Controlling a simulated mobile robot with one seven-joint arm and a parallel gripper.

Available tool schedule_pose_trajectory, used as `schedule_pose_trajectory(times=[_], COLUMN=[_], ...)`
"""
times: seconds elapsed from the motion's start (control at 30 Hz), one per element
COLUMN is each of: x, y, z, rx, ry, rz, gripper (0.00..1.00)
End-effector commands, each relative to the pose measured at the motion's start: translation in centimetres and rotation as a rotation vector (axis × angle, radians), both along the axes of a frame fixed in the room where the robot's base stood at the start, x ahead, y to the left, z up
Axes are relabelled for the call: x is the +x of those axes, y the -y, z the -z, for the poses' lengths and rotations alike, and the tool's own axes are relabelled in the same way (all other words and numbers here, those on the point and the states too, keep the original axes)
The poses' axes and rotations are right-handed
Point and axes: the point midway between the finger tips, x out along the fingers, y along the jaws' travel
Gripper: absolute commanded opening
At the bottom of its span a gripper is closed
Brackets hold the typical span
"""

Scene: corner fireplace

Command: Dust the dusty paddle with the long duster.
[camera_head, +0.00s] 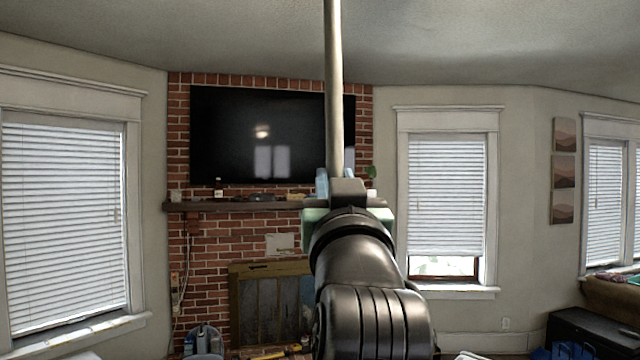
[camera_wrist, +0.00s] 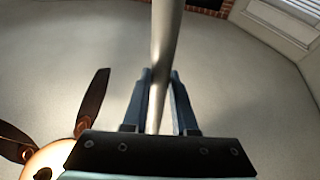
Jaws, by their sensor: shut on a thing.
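My gripper (camera_head: 336,186) is raised in front of the fireplace wall and shut on the pale pole of the long duster (camera_head: 333,85). The pole stands upright and runs out of the top of the head view, so its dusting head is hidden. In the wrist view the pole (camera_wrist: 166,35) passes between the two blue-grey fingers of my gripper (camera_wrist: 161,76). A ceiling fan at the lower left there shows two dark paddles, one upper (camera_wrist: 93,98) and one at the left edge (camera_wrist: 14,142). They are apart from the pole. I cannot tell which paddle is dusty.
A brick fireplace with a wooden mantel (camera_head: 240,206) and a wall television (camera_head: 258,135) is ahead. Small things stand on the mantel. Windows with blinds (camera_head: 62,215) are on both sides. A glowing fan lamp (camera_wrist: 48,160) is near the paddles. The ceiling (camera_head: 450,35) is otherwise clear.

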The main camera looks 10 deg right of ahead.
Motion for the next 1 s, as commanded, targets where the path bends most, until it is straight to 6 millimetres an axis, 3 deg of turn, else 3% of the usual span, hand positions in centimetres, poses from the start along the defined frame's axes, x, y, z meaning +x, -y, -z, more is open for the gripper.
schedule_pose_trajectory(times=[1.0], x=[-2.6], y=[4.9], z=[0.0], rx=[-0.001], ry=[0.0], rz=[0.001], gripper=[0.0])
